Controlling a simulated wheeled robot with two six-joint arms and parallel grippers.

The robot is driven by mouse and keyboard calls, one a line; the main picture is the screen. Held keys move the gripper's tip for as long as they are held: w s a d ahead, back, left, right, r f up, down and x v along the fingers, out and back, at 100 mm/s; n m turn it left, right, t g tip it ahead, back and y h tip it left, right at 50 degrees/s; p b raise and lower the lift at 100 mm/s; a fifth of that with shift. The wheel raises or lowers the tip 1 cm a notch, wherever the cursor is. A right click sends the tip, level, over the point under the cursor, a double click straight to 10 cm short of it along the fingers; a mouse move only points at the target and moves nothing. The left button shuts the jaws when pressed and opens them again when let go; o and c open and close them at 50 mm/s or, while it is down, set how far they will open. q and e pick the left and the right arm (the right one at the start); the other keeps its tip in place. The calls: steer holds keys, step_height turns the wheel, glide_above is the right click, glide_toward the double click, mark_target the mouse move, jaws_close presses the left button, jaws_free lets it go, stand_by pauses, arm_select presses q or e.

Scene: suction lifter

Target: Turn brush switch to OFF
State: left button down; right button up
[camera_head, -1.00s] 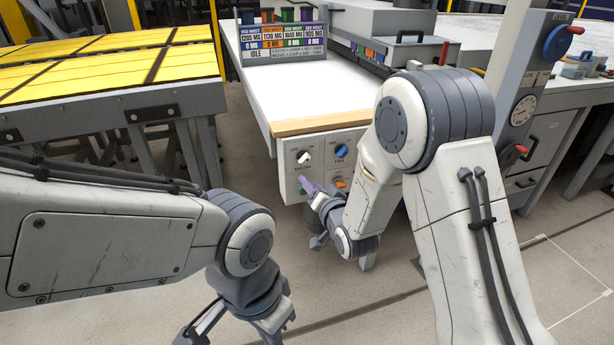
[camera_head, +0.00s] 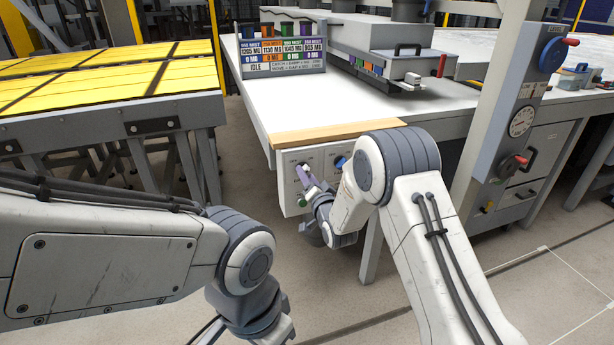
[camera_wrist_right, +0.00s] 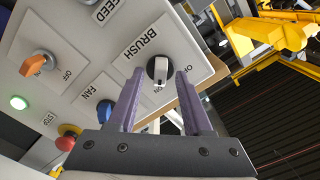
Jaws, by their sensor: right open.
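The brush switch (camera_wrist_right: 158,68) is a dark round knob with a white handle, beside the word BRUSH in the right wrist view. Its handle stands roughly upright in that picture, its lower end toward a label that seems to read ON; another label is partly hidden by a finger. My right gripper (camera_wrist_right: 160,76) is open, with its purple fingers on either side of the knob. I cannot tell whether they touch it. In the head view the right gripper (camera_head: 303,177) is at the panel (camera_head: 287,199) on the table's front. My left gripper is mostly below the head view's edge.
The blue fan knob (camera_wrist_right: 105,112), an orange knob (camera_wrist_right: 38,63), a red stop button (camera_wrist_right: 68,134) and a green light (camera_wrist_right: 18,103) are close by on the panel. A display sign (camera_head: 283,55) reading IDLE stands on the white table (camera_head: 300,100). A yellow-topped table (camera_head: 110,75) is at left.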

steer(key=shift+w+a, duration=0.1)
steer(key=shift+w, duration=0.1)
jaws_close()
